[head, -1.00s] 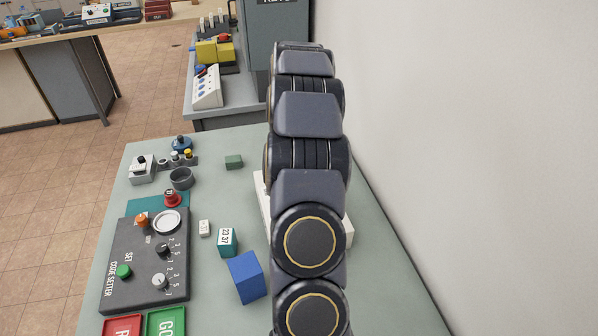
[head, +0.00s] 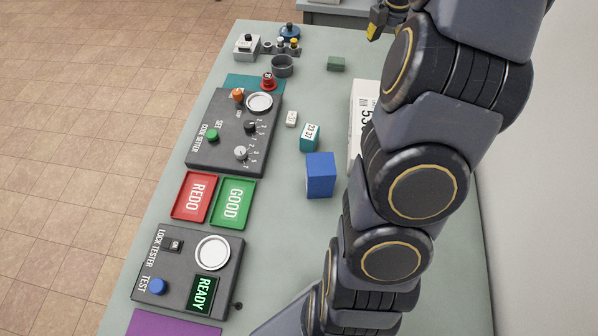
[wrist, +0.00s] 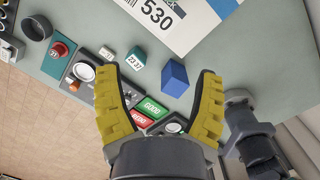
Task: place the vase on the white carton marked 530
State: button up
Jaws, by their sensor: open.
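The white carton marked 530 (head: 361,92) lies on the green-grey table, partly hidden by my arm in the head view. Its label and number show at the top of the wrist view (wrist: 178,32). My gripper (wrist: 157,76) is open, its yellow fingers apart with nothing held between them. In the head view a yellow finger of my gripper (head: 376,28) shows at the top edge, beyond the carton. I cannot make out a vase in either view; my arm hides part of the table.
A blue block (head: 320,175), a teal cube (head: 310,138) and a small white block (head: 291,118) stand left of the carton. The code setter (head: 230,148) and lock tester (head: 185,285) line the left side.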

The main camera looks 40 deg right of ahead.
jog(key=s+a+r+m, duration=0.1)
jog(key=a+m, duration=0.1)
jog(key=a, duration=0.5)
jog(key=s+a+r+m+y, duration=0.1)
jog(key=a+m, duration=0.2)
jog(key=a, duration=0.5)
jog(key=s+a+r+m, duration=0.1)
jog(key=a+r+m, duration=0.1)
jog(key=a, duration=0.5)
jog(key=s+a+f+m+g, duration=0.2)
jog(key=s+a+m, duration=0.7)
jog(key=s, duration=0.5)
jog(key=a, duration=0.2)
jog(key=shift+s+a+f, duration=0.15)
jog(key=shift+a+f, duration=0.15)
